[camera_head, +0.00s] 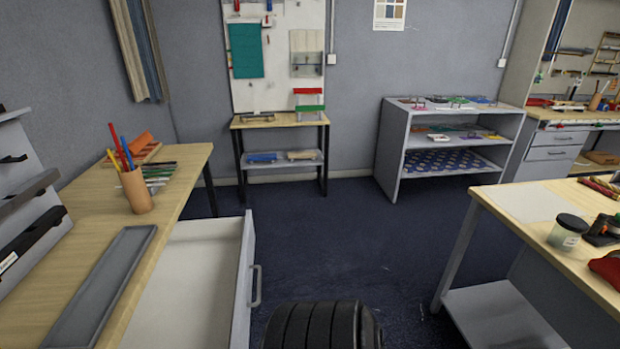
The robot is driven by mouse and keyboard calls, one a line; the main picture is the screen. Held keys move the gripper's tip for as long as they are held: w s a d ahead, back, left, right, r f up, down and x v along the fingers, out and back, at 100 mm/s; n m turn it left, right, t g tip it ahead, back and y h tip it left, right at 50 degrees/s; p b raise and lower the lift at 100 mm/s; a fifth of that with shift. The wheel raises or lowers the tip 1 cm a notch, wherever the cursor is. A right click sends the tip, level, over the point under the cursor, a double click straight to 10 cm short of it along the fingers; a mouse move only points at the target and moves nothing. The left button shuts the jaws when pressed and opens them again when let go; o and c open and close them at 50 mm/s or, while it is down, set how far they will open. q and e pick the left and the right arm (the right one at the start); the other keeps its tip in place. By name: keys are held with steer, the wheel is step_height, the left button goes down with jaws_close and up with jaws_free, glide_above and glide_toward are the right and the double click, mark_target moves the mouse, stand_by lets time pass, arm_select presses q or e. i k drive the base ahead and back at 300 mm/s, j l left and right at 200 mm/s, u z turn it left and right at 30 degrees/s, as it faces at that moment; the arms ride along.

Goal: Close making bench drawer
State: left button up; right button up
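A wooden-topped bench (185,165) stands on the left. Its white drawer (243,270) is pulled out toward the right, and the pale inside shows empty where visible. A grey bar handle (256,287) sits on the drawer's outer front. The near end of the drawer is cut off by the bottom of the picture. Neither of my grippers is in view. A black ribbed rounded part shows at the bottom middle, to the right of the drawer and near its handle; I cannot tell a gripper in it.
A pencil cup (136,190) and a long grey tray (100,290) lie on the bench top. A second workbench (500,205) with a jar (567,231) stands at right. A grey shelf unit (390,150) stands at the back. The dark blue floor (340,240) between the benches is clear.

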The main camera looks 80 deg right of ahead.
mark_target(198, 293)
steer(key=z, duration=1.95)
